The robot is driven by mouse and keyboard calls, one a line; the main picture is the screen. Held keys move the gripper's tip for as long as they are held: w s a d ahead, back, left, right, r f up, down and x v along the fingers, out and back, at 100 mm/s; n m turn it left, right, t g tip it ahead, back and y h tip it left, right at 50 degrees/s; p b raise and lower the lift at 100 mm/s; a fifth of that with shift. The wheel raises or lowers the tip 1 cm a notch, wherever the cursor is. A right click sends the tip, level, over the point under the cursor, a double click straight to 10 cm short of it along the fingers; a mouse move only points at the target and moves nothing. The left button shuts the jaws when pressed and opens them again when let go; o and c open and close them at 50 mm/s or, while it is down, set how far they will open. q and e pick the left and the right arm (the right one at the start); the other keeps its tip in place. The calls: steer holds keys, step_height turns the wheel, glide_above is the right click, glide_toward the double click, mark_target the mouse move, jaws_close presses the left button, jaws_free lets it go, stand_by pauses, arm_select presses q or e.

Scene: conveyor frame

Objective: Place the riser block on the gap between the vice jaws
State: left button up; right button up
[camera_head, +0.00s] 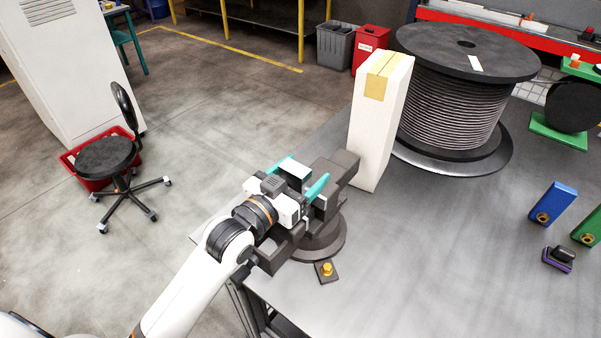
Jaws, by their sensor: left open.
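The dark vice (323,236) stands at the near left corner of the grey table, its jaws (341,168) partly hidden by my left gripper. My left gripper (302,177) is directly over the vice, with its teal fingers spread apart. A small pale block-like shape (297,171) shows between the fingers, at the vice jaws. It may be the riser block, but I cannot tell for sure, nor whether it touches the jaws. The gap between the jaws is hidden. My right gripper is not in view.
A tall white box (380,125) with yellow tape stands close behind the vice. A large cable spool (450,105) is beyond it. A blue block (556,204), a green block (590,228) and a small dark item (559,258) are at the right. The table's front middle is clear.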

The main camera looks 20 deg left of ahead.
mark_target(290, 185)
arm_select(q)
steer(key=shift+s, duration=0.1)
steer(key=b+v, duration=0.3)
steer(key=v, duration=0.5)
steer(key=shift+s+a, duration=0.15)
steer(key=shift+s, duration=0.15)
steer(key=shift+p+v, duration=0.7)
steer(key=shift+v, duration=0.9)
steer(key=shift+r, duration=0.15)
